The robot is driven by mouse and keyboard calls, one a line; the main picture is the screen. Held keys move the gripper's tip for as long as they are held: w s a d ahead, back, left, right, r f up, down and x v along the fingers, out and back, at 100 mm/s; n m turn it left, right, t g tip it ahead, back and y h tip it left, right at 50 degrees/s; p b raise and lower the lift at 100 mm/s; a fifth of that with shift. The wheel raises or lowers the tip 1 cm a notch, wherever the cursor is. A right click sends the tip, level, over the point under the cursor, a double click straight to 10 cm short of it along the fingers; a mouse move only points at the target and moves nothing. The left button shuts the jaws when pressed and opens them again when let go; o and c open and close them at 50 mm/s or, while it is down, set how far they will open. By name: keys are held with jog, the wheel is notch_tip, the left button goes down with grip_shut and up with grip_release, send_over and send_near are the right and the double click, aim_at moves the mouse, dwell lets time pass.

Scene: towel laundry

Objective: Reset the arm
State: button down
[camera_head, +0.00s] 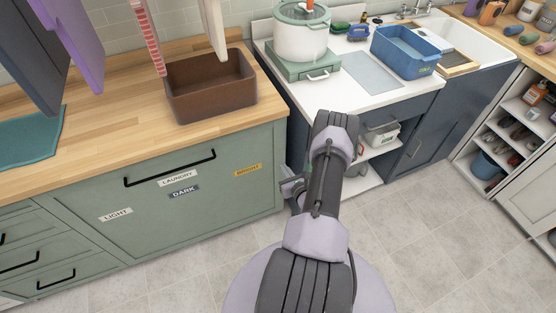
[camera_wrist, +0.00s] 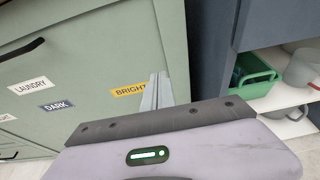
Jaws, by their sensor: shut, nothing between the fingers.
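My gripper (camera_head: 290,188) shows at the left of my arm in the head view, partly hidden behind the arm's links. It is in front of the right end of the green laundry cabinet (camera_head: 245,215). In the wrist view the two thin grey fingers of my gripper (camera_wrist: 158,90) stand close together, shut and empty. They overlap the end of the yellow "BRIGHT" label (camera_wrist: 129,90) in the picture; I cannot tell the gap to the cabinet front. My arm is folded upward in the middle of the head view.
A brown basket (camera_head: 211,103) sits on the wooden counter (camera_head: 112,120). Towels hang at upper left. The tiled floor (camera_head: 420,235) is clear at right.

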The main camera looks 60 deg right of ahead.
jog(key=w+a+r+n+t+y, duration=0.25)
jog(key=w+a+r+n, duration=0.2)
jog(key=r, duration=0.25)
jog(key=w+a+r+n+t+y, duration=0.1)
jog(key=w+a+r+n+y, duration=0.25)
jog(key=w+r, duration=0.35)
jog(key=w+a+r+n+g+y+b, duration=0.1)
jog(key=w+a+r+n+g+y, duration=0.1)
jog(key=a+r+n+y, duration=0.55)
jog(key=w+a+r+n+g+y, duration=0.25)
jog(key=a+r, duration=0.65)
jog(key=a, duration=0.5)
jog(key=s+a+r+n+g+y, duration=0.1)
jog(key=s+a+r+n+g, duration=0.3)
jog(key=a, duration=0.3)
jog(key=s+a+r+n+g, duration=0.25)
jog(key=s+a+n, duration=0.2)
jog(key=a, duration=0.25)
jog(key=s+a+r+n+h+b, duration=0.1)
jog(key=s+r+n+h, duration=0.1)
jog(key=s+n, duration=0.4)
jog(key=s+a+r+n+t+h+b, duration=0.1)
jog(key=s+a+r+n+h, duration=0.1)
jog(key=s+n+h, duration=0.3)
jog(key=s+r+n, duration=0.1)
jog(key=s, duration=0.2)
jog(key=shift+s+a, duration=0.15)
